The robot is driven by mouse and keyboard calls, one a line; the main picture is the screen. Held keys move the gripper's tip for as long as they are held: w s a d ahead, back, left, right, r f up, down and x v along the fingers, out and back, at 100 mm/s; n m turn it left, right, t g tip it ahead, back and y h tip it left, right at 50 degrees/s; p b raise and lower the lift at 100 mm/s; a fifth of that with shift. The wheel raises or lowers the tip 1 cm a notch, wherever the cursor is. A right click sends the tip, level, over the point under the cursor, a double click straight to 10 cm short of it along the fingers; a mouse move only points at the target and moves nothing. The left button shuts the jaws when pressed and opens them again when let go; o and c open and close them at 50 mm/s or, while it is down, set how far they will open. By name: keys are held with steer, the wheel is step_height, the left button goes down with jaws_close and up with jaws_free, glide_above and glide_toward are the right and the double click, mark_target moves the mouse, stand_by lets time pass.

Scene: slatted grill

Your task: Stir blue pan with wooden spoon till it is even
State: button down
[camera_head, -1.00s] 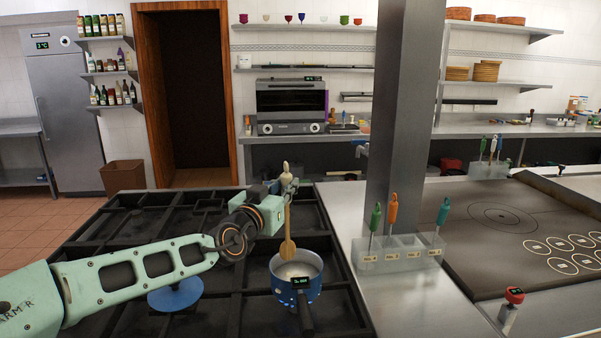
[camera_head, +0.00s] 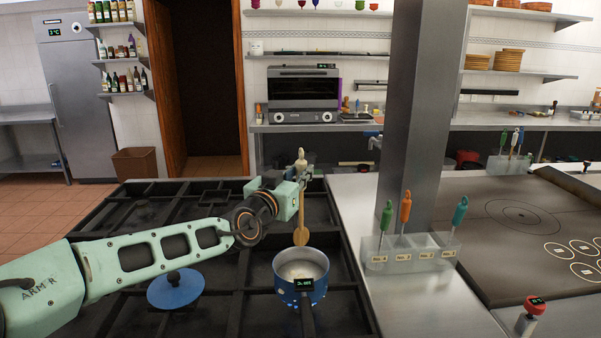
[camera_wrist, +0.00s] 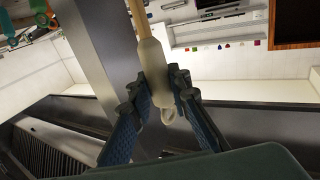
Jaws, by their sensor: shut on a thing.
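The blue pan (camera_head: 318,288) sits on the slatted grill at the lower middle, its dark handle toward me. Pale contents (camera_head: 300,269) show inside it. My gripper (camera_head: 301,170) is shut on the wooden spoon (camera_head: 301,222), above the far side of the pan. The spoon hangs nearly upright, bowl down. Its bowl (camera_head: 301,237) appears above the pan's far rim, outside the contents; the exact gap is hard to tell. In the wrist view my gripper's fingers (camera_wrist: 160,103) close on the spoon's pale handle end (camera_wrist: 154,68).
A blue round lid (camera_head: 175,288) lies on the grill (camera_head: 232,318) left of the pan, under my arm. A steel post (camera_head: 413,110) rises at the right. A clear holder (camera_head: 410,252) with colored-handled tools stands on the steel counter beside it.

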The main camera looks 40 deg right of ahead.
mark_target(300, 221)
steer(key=shift+f+b, duration=5.35)
steer(key=shift+f, duration=1.4)
